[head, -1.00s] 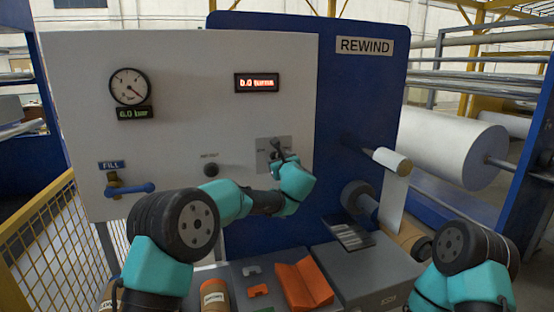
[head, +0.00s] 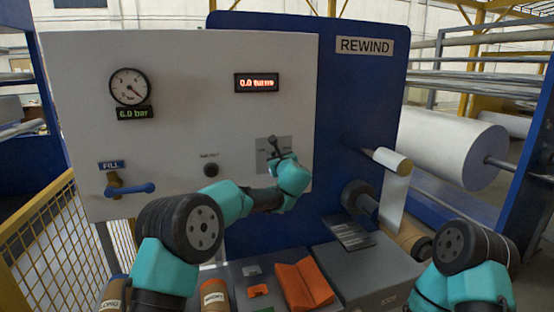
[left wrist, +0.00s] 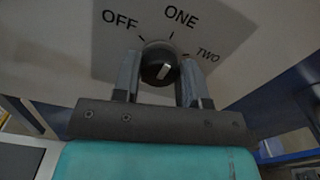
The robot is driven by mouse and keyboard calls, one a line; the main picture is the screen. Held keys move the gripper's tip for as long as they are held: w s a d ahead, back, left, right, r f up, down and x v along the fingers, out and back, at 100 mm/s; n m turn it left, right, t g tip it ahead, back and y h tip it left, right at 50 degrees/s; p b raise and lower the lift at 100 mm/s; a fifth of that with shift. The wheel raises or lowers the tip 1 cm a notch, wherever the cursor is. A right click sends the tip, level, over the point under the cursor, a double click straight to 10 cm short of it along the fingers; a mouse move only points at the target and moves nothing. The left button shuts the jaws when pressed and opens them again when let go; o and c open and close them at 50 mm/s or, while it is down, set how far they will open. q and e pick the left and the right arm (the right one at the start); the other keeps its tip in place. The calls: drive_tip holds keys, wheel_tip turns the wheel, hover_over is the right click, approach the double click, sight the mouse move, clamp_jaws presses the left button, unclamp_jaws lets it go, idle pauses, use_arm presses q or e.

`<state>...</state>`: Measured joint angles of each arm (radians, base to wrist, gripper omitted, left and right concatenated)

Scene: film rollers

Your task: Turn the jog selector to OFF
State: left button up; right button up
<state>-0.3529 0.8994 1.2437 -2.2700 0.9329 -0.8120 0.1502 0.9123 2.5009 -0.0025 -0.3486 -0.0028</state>
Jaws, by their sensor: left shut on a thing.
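The jog selector is a round black knob (left wrist: 159,64) with a white pointer mark, in the left wrist view. Its plate (left wrist: 100,47) carries the labels OFF on the left, ONE at the top and TWO on the right. The white mark slants up and to the right, roughly toward ONE. My left gripper (left wrist: 160,76) is shut on the knob, one finger on each side. In the head view my left gripper (head: 277,147) is at the selector plate (head: 263,143) and mostly hides the knob. My right gripper is not in view; only its arm shows.
On the white panel (head: 70,72) are a pressure gauge (head: 129,86), a blue-handled FILL valve (head: 135,189), a black button (head: 211,170) and a lit turns display (head: 257,83). Below are an orange cradle (head: 303,285) and a labelled roll (head: 214,296). A paper roll hangs at right.

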use_arm(q)
drive_tip(key=shift+c, duration=0.9)
drive_tip(key=shift+n, duration=0.5)
drive_tip(key=n, duration=1.1)
drive_tip(key=shift+f, duration=0.1)
drive_tip(key=o, duration=0.9)
drive_tip(key=shift+a, duration=0.1)
drive_tip(key=shift+s, duration=0.2)
